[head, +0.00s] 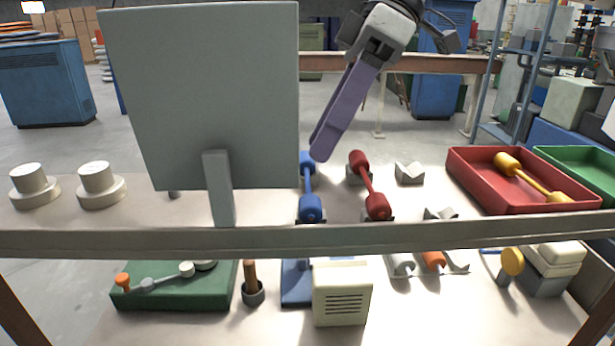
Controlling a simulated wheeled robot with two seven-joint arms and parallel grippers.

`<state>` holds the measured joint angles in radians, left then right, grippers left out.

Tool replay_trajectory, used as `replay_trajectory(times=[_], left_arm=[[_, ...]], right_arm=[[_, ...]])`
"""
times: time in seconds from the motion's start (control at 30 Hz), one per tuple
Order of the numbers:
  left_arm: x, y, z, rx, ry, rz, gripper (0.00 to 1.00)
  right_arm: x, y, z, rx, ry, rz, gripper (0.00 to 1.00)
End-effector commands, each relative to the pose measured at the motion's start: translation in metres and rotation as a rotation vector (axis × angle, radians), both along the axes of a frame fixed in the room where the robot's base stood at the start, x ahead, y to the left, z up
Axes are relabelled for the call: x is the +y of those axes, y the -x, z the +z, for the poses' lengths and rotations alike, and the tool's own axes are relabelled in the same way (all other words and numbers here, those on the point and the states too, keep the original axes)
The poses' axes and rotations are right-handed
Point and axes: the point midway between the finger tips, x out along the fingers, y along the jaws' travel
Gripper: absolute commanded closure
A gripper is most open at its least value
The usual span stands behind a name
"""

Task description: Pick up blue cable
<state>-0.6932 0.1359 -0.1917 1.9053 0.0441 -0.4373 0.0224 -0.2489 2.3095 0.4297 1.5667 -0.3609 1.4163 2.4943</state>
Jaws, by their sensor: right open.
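The blue cable (309,182), a thin bar with a thick blue spool at each end, lies lengthwise on the upper shelf, just right of the grey panel. Its near end rests at a small holder. My right gripper (323,150) reaches down from the top with purple fingers. Its tips appear over the far end of the blue cable and hide part of it; I cannot tell the gap between them. The gripper is open and holds nothing visible. My left gripper is out of view.
The upright grey panel (205,95) blocks the space left of the cable. A red cable (367,185) lies close on the right. A red tray (470,180) holds a yellow cable (530,178); a green tray (585,165) is beyond. White round knobs (97,185) stand at left.

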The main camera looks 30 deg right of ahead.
Motion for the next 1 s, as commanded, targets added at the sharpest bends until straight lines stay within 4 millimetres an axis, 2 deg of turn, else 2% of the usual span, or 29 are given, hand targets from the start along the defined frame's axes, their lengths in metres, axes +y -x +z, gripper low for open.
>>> replay_trajectory(times=[0.13,0.4,0.7,1.0], left_arm=[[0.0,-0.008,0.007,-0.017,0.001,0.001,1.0],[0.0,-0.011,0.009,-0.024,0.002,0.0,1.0],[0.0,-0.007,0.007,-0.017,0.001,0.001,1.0],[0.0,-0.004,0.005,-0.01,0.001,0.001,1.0]], right_arm=[[0.009,-0.001,-0.014,0.001,0.0,0.001,0.42],[0.01,-0.002,-0.017,-0.001,0.0,-0.001,0.42],[0.01,-0.002,-0.018,-0.001,0.001,0.0,0.92],[0.01,-0.002,-0.018,0.002,0.002,0.0,0.92]])
